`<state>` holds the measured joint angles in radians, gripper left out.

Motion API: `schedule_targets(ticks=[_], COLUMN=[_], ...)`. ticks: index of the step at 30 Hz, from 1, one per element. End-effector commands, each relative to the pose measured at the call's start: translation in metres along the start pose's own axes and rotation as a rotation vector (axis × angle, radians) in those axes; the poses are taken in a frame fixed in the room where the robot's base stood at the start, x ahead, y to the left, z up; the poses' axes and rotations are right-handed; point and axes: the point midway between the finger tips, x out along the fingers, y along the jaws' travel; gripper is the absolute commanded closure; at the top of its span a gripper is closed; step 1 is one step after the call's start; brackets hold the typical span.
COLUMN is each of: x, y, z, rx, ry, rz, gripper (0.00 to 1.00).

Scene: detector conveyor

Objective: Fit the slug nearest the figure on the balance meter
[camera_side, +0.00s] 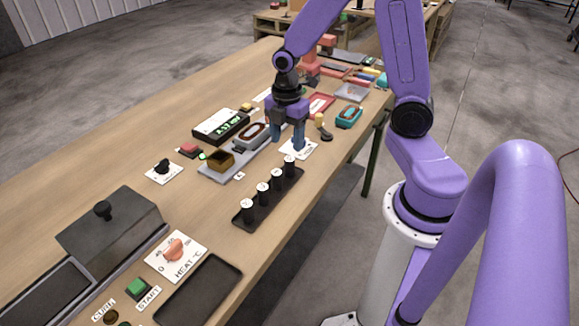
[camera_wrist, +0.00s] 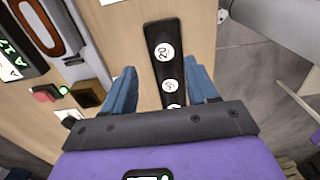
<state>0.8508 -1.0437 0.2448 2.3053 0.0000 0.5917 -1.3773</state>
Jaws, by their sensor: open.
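The balance meter (camera_side: 221,127) is a box with a green-lit figure starting "A 17", its remainder too small to read. Its display also shows at the left of the wrist view (camera_wrist: 14,55). Several dark slugs with white numbered tops stand upright in a row in a black tray (camera_side: 240,221). The farthest slug (camera_side: 289,165) is closest to my gripper; the nearest slug (camera_side: 247,212) is at the front. In the wrist view one top (camera_wrist: 163,51) reads 20; the others are unclear or partly hidden. My gripper (camera_side: 288,142) is open and empty, pointing down above the tray's far end.
A grey base (camera_side: 214,173) with a brass-coloured block (camera_side: 220,160) and a dark oval-windowed piece (camera_side: 253,132) lies beside the meter. A black knob (camera_side: 162,167), heat dial (camera_side: 175,250) and lidded grey box (camera_side: 108,230) stand left. Coloured items crowd the far end.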

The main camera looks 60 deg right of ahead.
Motion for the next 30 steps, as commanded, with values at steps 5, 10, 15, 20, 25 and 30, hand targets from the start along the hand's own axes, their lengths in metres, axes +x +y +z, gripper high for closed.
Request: schedule_targets(ticks=[5,10,15,20,25,30], x=[0.008,0.026,0.047,0.056,0.057,0.057], y=[-0.001,-0.006,-0.007,-0.007,-0.006,-0.006], z=[0.0,0.001,0.001,0.001,0.0,0.0], rx=[-0.001,-0.001,-0.001,-0.001,-0.001,-0.001], ry=[0.0,-0.001,-0.001,0.0,0.0,0.0], rz=[-0.001,-0.005,-0.004,-0.001,0.001,0.001], gripper=[0.42,0.42,0.42,0.42,0.42,0.65])
